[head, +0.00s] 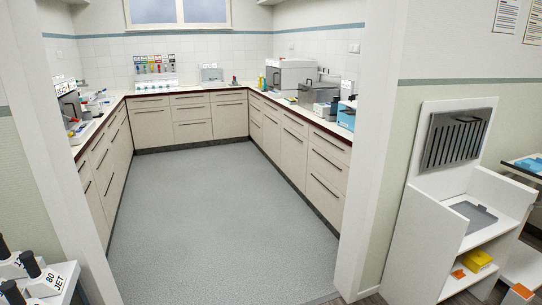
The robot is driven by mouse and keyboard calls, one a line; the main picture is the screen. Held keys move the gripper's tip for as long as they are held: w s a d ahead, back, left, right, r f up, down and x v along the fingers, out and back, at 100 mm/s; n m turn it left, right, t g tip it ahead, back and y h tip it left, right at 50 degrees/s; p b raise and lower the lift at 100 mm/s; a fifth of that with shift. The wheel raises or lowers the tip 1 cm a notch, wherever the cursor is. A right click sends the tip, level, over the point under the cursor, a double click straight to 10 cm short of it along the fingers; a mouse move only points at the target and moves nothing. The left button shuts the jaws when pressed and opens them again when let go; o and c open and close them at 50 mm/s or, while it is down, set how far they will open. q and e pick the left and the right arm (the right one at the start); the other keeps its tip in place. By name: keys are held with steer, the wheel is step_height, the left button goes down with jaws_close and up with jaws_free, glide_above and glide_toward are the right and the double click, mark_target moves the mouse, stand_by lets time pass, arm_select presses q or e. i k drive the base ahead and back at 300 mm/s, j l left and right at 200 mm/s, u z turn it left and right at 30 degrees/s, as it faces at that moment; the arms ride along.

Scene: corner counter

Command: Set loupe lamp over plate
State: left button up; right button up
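I cannot make out a loupe lamp or a plate in this view. The counter (190,93) runs in a U around the far room, and the small items on it are too distant to name surely. Neither of my grippers shows in the head view.
A doorway opens onto a clear grey floor (217,215). Grey-white appliances (291,75) stand on the right counter run. A white shelf unit (419,235) with a yellow box (477,260) stands at right. Black-topped items on a white surface marked JET (47,284) are at lower left.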

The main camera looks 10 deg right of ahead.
mark_target(331, 76)
steer(key=i+z, duration=0.3)
steer(key=i, duration=3.9)
